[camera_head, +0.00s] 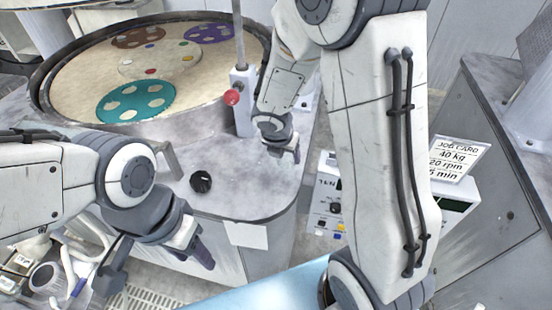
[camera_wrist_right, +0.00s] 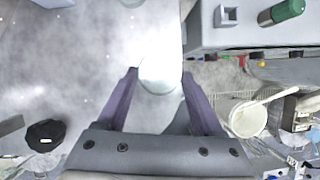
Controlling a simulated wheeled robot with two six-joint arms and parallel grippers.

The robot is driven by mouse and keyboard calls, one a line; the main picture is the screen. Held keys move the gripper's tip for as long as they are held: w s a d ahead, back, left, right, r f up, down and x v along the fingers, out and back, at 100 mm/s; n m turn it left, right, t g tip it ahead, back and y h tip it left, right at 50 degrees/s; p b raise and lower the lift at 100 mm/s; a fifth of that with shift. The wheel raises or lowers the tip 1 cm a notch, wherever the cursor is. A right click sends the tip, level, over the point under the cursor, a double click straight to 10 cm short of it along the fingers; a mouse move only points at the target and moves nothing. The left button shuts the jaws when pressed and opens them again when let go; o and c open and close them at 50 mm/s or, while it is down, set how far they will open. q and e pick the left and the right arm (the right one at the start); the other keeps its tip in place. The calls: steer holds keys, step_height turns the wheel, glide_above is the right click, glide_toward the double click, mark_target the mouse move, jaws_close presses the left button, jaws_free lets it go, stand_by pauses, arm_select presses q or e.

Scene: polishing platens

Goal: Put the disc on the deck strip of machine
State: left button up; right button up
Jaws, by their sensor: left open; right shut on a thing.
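The machine has a round cream platen (camera_head: 80,82) and a grey deck strip (camera_head: 240,185) in front of it. My right gripper (camera_head: 288,147) is over the right part of this deck. In the right wrist view, its two purple fingers (camera_wrist_right: 158,84) are shut on a pale, glassy disc (camera_wrist_right: 158,76), which lies between the fingertips over grey speckled surface. The disc is hard to make out in the head view, hidden by the gripper. Its height above the deck cannot be told. My left gripper (camera_head: 160,265) is open and empty at the lower left.
A teal carrier (camera_head: 135,101), a brown one (camera_head: 138,38), a purple one (camera_head: 208,34) and a clear one lie on the platen. A black knob (camera_head: 201,182) and a post with a red button (camera_head: 232,97) stand on the deck. A job card (camera_head: 455,159) is at right.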

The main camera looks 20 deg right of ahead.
glide_above(275, 169)
step_height(275, 169, down, 3)
steer(key=shift+p, duration=0.35)
steer(key=shift+f+b, duration=0.8)
steer(key=shift+f, duration=1.3)
steer(key=o, duration=1.4)
steer(key=shift+f, duration=0.1)
steer(key=shift+o, duration=0.2)
